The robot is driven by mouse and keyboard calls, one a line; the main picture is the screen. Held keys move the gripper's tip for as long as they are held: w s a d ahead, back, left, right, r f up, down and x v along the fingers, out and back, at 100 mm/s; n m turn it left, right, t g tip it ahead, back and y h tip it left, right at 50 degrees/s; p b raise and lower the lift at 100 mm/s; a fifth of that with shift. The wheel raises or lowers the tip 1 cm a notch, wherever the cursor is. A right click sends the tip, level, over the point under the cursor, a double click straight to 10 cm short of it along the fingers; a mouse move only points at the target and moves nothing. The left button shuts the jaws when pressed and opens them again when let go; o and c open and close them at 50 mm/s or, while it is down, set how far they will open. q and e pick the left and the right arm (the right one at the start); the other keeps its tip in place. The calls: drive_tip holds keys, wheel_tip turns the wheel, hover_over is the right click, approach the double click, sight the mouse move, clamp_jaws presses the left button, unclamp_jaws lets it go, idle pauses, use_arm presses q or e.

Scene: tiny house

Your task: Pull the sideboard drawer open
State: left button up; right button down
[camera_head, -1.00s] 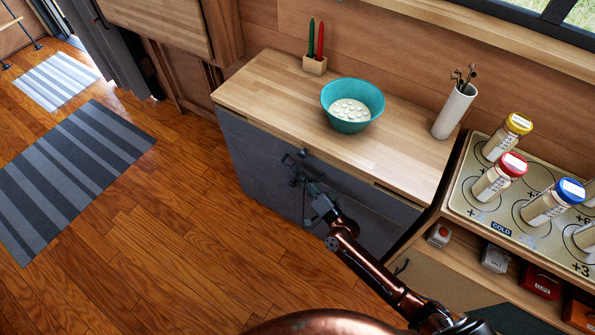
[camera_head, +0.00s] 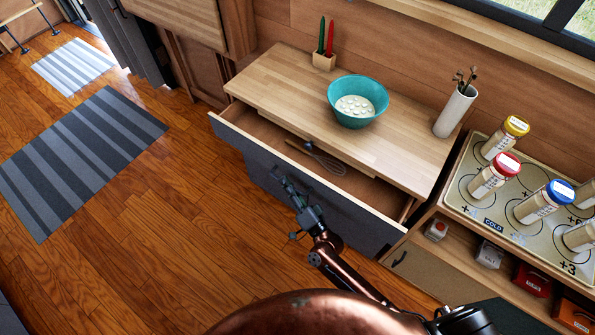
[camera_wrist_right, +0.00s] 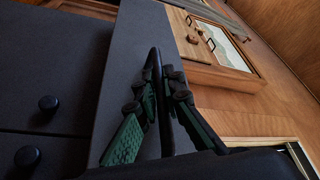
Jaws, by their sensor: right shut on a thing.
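The sideboard (camera_head: 270,90) has a pale wood top and grey fronts. Its top drawer (camera_head: 238,143) is pulled well out, and a whisk (camera_head: 327,160) and a wooden-handled utensil show inside. My right gripper (camera_head: 283,188) is at the middle of the drawer front. Two round dark knobs (camera_wrist_right: 48,103) show on the fronts below. My left gripper is not in view.
A teal bowl (camera_head: 357,101), a candle holder (camera_head: 323,61) and a white vase (camera_head: 456,111) stand on the sideboard. A shelf unit with several jars (camera_head: 494,176) adjoins at right. Open wooden floor (camera_head: 150,215) lies at left.

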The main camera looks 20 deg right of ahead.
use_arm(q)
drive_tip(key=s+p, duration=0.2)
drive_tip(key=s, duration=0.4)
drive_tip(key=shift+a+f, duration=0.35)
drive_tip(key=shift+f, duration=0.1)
use_arm(e)
drive_tip(key=s+a, duration=0.5)
drive_tip(key=a, duration=0.1)
drive_tip(key=shift+s+a, duration=0.15)
drive_tip(key=shift+a, duration=0.2)
drive_tip(key=c, duration=2)
unclamp_jaws()
drive_tip(key=shift+c, duration=0.2)
drive_tip(key=v, duration=1.2)
